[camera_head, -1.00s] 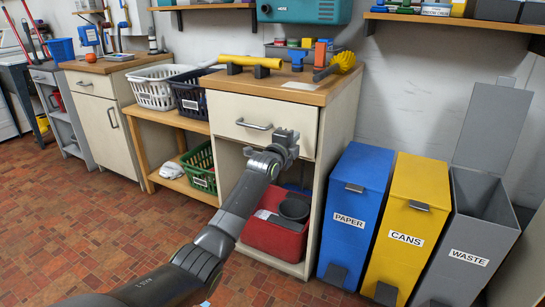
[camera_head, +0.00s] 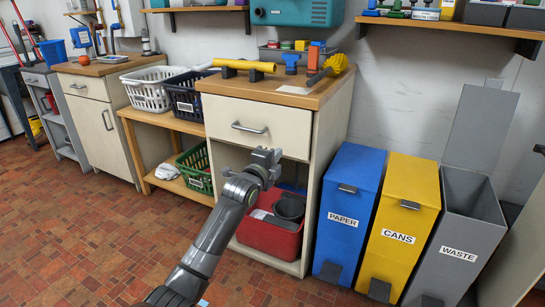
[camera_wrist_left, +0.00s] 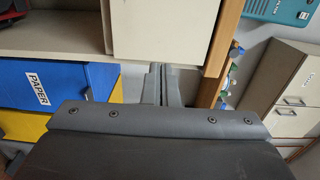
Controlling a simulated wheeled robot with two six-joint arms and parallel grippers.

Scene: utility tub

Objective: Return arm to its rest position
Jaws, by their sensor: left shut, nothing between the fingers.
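My left arm comes up from the bottom of the head view. Its gripper (camera_head: 266,157) is shut and empty, in front of the cream cabinet (camera_head: 257,128), just below the drawer with its grey handle. In the left wrist view the two fingers (camera_wrist_left: 160,84) are together with nothing between them. The cabinet (camera_wrist_left: 163,26) fills the upper middle of that view. I cannot tell the exact gap between gripper and cabinet. My right gripper is not in view.
A red tub (camera_head: 268,233) sits in the cabinet's open lower bay. Blue paper (camera_head: 343,230), yellow cans (camera_head: 395,245) and grey waste (camera_head: 452,255) bins stand to the right. A green basket (camera_head: 196,173) is on the low shelf at left. The floor is clear in front.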

